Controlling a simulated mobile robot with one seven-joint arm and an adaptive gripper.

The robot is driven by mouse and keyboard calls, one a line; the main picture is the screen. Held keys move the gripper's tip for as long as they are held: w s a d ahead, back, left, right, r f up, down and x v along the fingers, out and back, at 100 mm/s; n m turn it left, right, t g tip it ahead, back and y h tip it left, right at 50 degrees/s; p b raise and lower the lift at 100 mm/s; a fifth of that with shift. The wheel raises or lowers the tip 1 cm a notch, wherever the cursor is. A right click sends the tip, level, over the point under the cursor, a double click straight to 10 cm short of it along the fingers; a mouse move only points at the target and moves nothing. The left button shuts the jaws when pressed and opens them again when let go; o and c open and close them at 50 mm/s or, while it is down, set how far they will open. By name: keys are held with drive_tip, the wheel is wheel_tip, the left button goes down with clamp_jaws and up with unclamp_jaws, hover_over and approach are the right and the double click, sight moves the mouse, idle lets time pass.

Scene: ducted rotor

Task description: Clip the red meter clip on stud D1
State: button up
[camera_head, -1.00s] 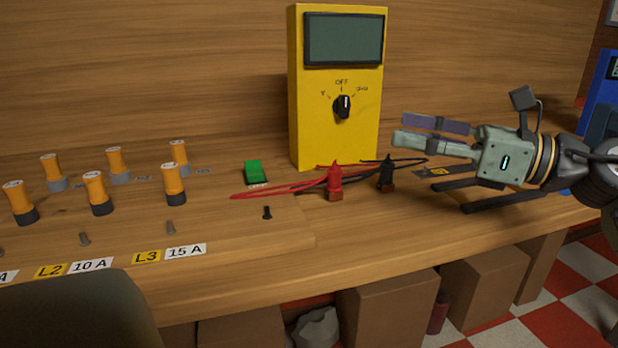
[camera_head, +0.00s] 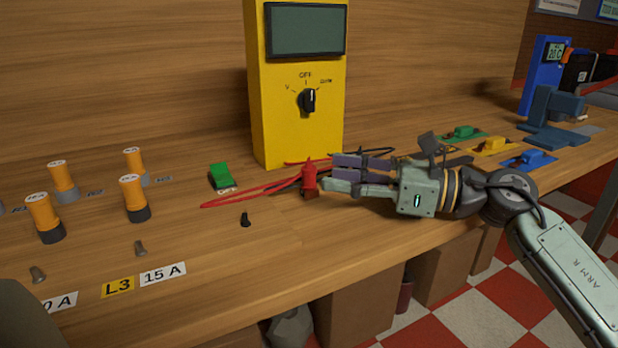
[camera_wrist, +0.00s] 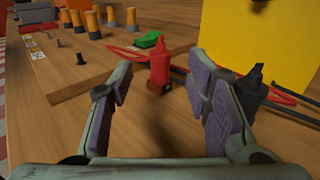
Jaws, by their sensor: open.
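The red meter clip (camera_head: 309,180) stands upright on the bench beside the yellow meter (camera_head: 300,100), its red lead running behind it. In the wrist view the red clip (camera_wrist: 160,67) stands ahead of my open fingers, roughly between them and a little beyond the tips. My gripper (camera_head: 342,177) is open and empty, its fingertips close to the clip's right side in the head view. The black meter clip (camera_wrist: 250,88) stands just outside the right finger in the wrist view; my gripper hides it in the head view. Stud D1 cannot be identified, as no such label is readable.
Orange-topped posts (camera_head: 135,199) and small grey studs (camera_head: 140,248) stand at the left, near an L3 15 A label (camera_head: 145,280). Coloured blocks (camera_head: 492,146) sit at the right.

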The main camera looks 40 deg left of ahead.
sight(309, 167)
drive_tip(key=shift+p+x, duration=0.5)
drive_tip(key=shift+x, duration=2.5)
drive_tip(key=shift+c, duration=0.4)
clamp_jaws()
